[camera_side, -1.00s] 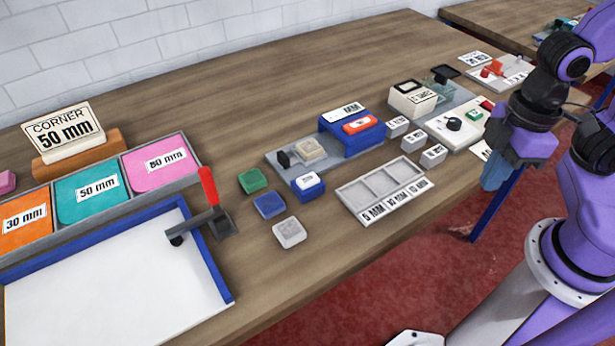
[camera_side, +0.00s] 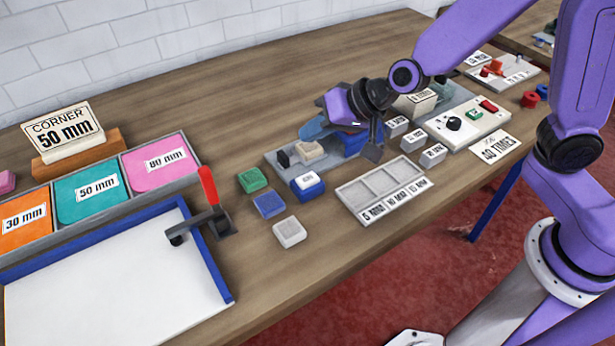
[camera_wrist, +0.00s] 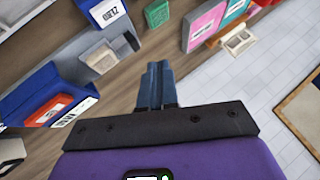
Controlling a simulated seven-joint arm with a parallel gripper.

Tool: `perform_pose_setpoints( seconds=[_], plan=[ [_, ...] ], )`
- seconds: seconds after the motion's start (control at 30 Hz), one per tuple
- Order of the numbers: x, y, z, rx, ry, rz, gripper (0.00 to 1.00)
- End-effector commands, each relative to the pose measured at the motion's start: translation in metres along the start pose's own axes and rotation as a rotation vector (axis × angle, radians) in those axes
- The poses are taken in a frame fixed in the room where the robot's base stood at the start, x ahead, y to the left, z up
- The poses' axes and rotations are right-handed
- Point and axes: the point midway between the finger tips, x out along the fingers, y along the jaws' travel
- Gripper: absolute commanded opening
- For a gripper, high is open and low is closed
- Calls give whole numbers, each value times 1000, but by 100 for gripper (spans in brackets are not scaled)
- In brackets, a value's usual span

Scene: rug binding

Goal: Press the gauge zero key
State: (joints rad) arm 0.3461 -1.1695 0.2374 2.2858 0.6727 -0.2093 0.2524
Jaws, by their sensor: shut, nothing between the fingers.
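A small blue block (camera_side: 311,194) carries a white key (camera_side: 307,181) with dark lettering, at the front of the grey gauge plate (camera_side: 279,166). In the wrist view the white key (camera_wrist: 107,12) reads something like ZERO, upside down, at the upper left. My gripper (camera_side: 306,133) is above the back of the gauge plate, apart from the key, and partly covers a larger blue housing (camera_side: 352,146). In the wrist view my fingers (camera_wrist: 158,67) are together and empty, and the housing's orange-red button (camera_wrist: 49,111) shows at the lower left.
A beige block (camera_side: 309,150) and a dark block sit on the gauge plate. Green, blue and white blocks (camera_side: 290,232) lie left of it. A grey compartment tray (camera_side: 350,195) is to the right. A red-handled tool (camera_side: 208,188) stands by the white board.

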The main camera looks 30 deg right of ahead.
Motion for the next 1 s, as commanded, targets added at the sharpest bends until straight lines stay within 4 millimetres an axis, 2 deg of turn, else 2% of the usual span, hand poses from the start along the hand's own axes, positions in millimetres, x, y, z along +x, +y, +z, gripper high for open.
perform_pose_setpoints(
  seconds=[0.53, 1.0],
  plan=[
    [6, 4, -1, 12, 15, 6, 0],
    [44, 31, 27, 11, 13, 6, 0]
  ],
)
